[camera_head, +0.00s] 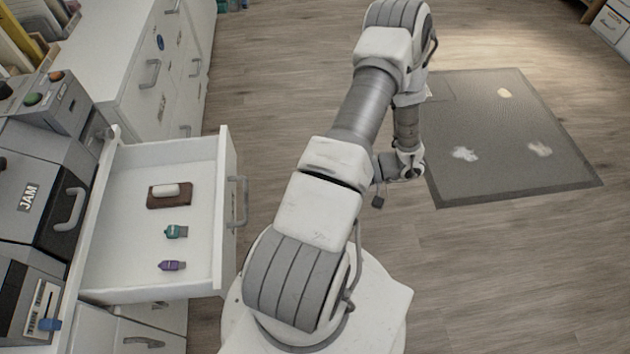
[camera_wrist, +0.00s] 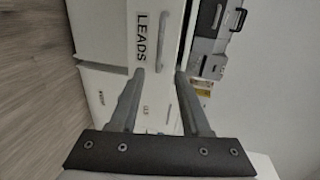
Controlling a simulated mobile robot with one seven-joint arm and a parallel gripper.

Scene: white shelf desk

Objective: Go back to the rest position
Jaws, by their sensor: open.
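My gripper shows in the wrist view (camera_wrist: 160,78) with its two fingers apart and nothing between them. Behind the fingers in that view is a white cabinet front (camera_wrist: 112,30) with a label reading LEADS. In the head view my arm stretches up and away from my base, bent down at its far end over the floor near the grey mat. The fingers cannot be made out there.
An open white drawer (camera_head: 112,245) at left holds a brown block with a white piece (camera_head: 168,192), a teal item (camera_head: 176,231) and a purple item (camera_head: 172,265). A machine labelled JAM (camera_head: 30,190) stands beside it.

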